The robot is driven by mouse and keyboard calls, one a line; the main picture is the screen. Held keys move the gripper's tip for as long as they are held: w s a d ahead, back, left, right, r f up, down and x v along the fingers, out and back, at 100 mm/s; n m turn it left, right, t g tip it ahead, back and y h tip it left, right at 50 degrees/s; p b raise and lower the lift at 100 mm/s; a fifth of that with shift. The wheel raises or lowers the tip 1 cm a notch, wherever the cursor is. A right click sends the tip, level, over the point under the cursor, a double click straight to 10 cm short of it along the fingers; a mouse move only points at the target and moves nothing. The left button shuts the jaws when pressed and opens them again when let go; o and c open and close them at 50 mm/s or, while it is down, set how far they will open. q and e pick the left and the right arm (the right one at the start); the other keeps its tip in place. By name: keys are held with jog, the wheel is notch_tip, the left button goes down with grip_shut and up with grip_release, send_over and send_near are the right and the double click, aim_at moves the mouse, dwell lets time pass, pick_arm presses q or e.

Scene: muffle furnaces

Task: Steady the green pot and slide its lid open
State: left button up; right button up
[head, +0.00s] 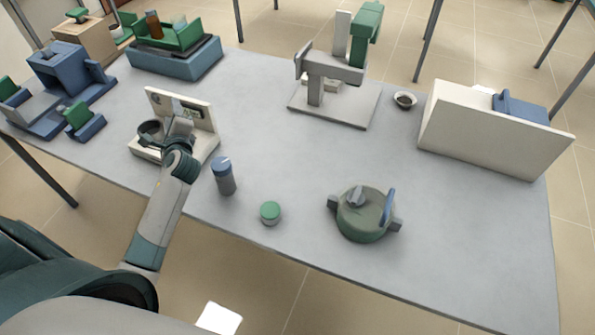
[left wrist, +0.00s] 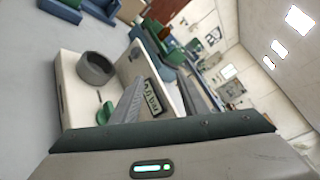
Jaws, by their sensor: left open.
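The green pot (head: 362,222) stands on the grey table near its front edge, right of centre. Its green lid (head: 366,204) sits on top, with a grey knob (head: 355,197) and a blue upright handle (head: 388,206). Grey lugs stick out at the pot's sides. My left gripper (head: 179,130) is open, far to the left of the pot, in front of a white scale-like device (head: 205,112). In the left wrist view its grey finger (left wrist: 127,103) shows close to the device's display panel; I cannot tell whether they touch. The pot is not in that view. My right gripper is not seen.
A blue-capped jar (head: 225,177) and a small green-lidded jar (head: 270,212) stand between my left arm and the pot. A dark ring-shaped cup (left wrist: 96,68) sits on the device. A white panel box (head: 492,133) stands behind right. The table around the pot is clear.

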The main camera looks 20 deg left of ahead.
pick_arm(q)
jog(key=w+d+r+t+h, duration=0.1)
jog(key=w+d+r+h, duration=0.15)
jog(key=w+d, duration=0.4)
jog(key=w+d+r+h, duration=0.2)
jog(key=w+d+h, duration=0.2)
jog(key=w+d, duration=0.25)
jog(key=m+g+h, duration=0.2)
jog(key=g+h, duration=0.8)
jog(key=g, duration=0.3)
send_near(331, 197)
jog(key=shift+d, duration=0.15)
jog(key=shift+d+f, duration=0.1)
jog(key=shift+f, duration=0.05)
jog(key=shift+x, duration=5.8)
